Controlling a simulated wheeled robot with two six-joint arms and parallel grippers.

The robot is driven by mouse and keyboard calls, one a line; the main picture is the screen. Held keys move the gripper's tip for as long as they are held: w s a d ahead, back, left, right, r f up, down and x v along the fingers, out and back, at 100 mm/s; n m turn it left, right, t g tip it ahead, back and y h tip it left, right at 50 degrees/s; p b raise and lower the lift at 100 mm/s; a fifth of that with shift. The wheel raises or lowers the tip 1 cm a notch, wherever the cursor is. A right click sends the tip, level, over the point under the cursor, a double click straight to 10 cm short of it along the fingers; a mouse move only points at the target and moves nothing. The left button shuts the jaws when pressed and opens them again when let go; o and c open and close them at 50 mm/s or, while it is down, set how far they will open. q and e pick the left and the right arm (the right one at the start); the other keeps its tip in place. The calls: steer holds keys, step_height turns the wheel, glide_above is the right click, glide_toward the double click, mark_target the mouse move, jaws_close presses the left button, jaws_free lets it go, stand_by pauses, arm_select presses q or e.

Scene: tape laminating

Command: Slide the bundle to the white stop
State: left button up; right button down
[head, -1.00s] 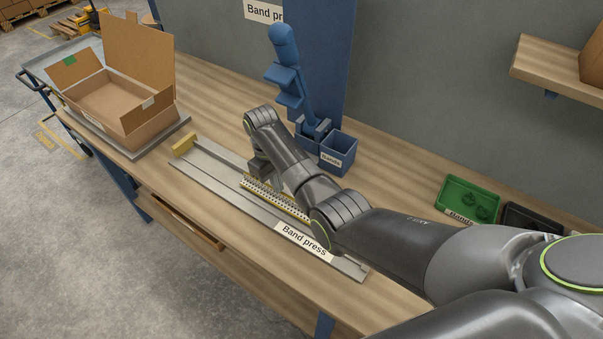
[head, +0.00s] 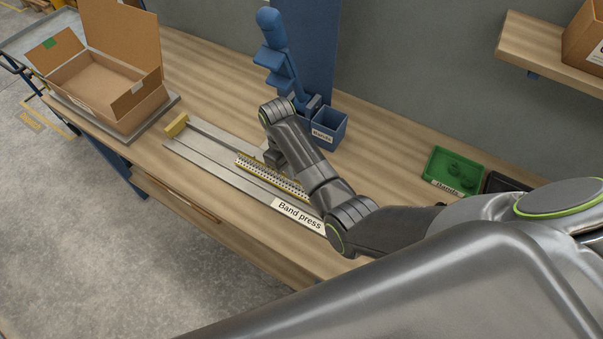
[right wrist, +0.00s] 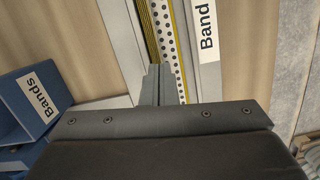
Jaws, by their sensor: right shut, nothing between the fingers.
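The bundle (head: 268,173) is a long stack of strips with yellow edges and a white, black-dotted top. It lies lengthwise on the grey metal band press (head: 215,162); its near right end is hidden behind my right arm. It also shows in the right wrist view (right wrist: 162,30). A pale yellow block (head: 176,125) stands at the press's far left end, with bare track between it and the bundle. I make out no clearly white stop. My right gripper (head: 271,157) is shut and empty, low at the bundle's wall side; its fingertips (right wrist: 154,75) overlap the bundle in the wrist view. Contact is unclear.
A blue bin (head: 328,127) labelled Bands and a blue upright tool (head: 280,55) stand behind the press. An open cardboard box (head: 100,85) is at the left. A green tray (head: 453,171) lies at the right.

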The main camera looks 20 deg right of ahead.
mark_target(304, 193)
steer(key=s, duration=0.1)
steer(key=s+d+p, duration=0.2)
steer(key=shift+s+r, duration=0.2)
steer(key=shift+s, duration=0.1)
steer(key=shift+f, duration=0.55)
steer(key=shift+w+f, duration=0.15)
steer(key=shift+f, duration=0.15)
steer(key=shift+s+a+f, duration=0.1)
steer(key=shift+s, duration=0.1)
